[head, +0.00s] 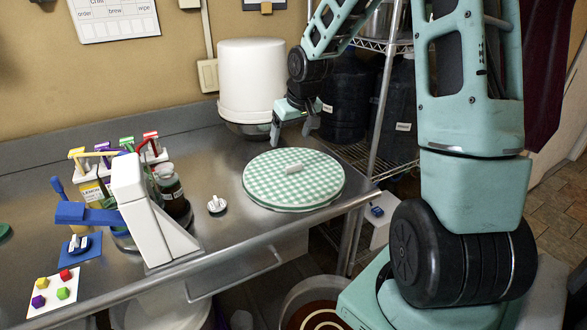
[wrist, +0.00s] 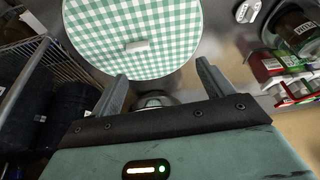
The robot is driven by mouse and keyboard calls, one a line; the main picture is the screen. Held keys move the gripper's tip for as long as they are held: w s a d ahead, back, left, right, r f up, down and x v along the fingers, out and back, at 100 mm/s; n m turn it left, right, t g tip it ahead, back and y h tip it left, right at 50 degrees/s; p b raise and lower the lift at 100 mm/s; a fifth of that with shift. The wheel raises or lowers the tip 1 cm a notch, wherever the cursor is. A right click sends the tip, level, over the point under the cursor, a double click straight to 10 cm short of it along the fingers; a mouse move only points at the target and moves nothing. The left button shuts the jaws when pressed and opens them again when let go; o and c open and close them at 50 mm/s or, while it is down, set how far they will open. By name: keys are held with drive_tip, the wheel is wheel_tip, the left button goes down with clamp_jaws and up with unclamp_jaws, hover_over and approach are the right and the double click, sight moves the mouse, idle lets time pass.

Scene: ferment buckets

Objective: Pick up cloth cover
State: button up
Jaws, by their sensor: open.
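The cloth cover (head: 285,190) is a round green-and-white checked disc with a small white handle (head: 295,168) at its middle. It lies flat on the metal counter near the front right edge. In the wrist view the cover (wrist: 110,25) fills the upper left, with its handle (wrist: 137,46) just beyond the fingers. My gripper (head: 294,128) is open and empty, above the counter at the back edge of the cover. In the wrist view the two fingers of my gripper (wrist: 160,78) stand apart, with nothing between them.
A white bucket (head: 250,75) stands behind the cover, close to my gripper. A wire shelf (head: 385,165) with dark containers (head: 345,95) is at the right. At the left are coloured-top bottles, a jar (head: 173,190) and a white-and-blue device (head: 145,215). A small white knob (head: 216,204) sits left of the cover.

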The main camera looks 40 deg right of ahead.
approach(294, 166)
drive_tip(key=f, duration=0.1)
drive_tip(key=w+f+m+p, duration=0.1)
drive_tip(key=f, duration=0.1)
drive_tip(key=shift+w+a, duration=0.1)
drive_tip(key=shift+d+p+x, duration=0.15)
drive_tip(key=shift+p+x, duration=0.4)
drive_tip(key=shift+x, duration=0.9)
drive_tip(key=shift+d+p+x, duration=0.2)
drive_tip(key=shift+p+x, duration=0.35)
drive_tip(key=shift+x, duration=0.95)
drive_tip(key=shift+r, duration=0.1)
drive_tip(key=c, duration=1.1)
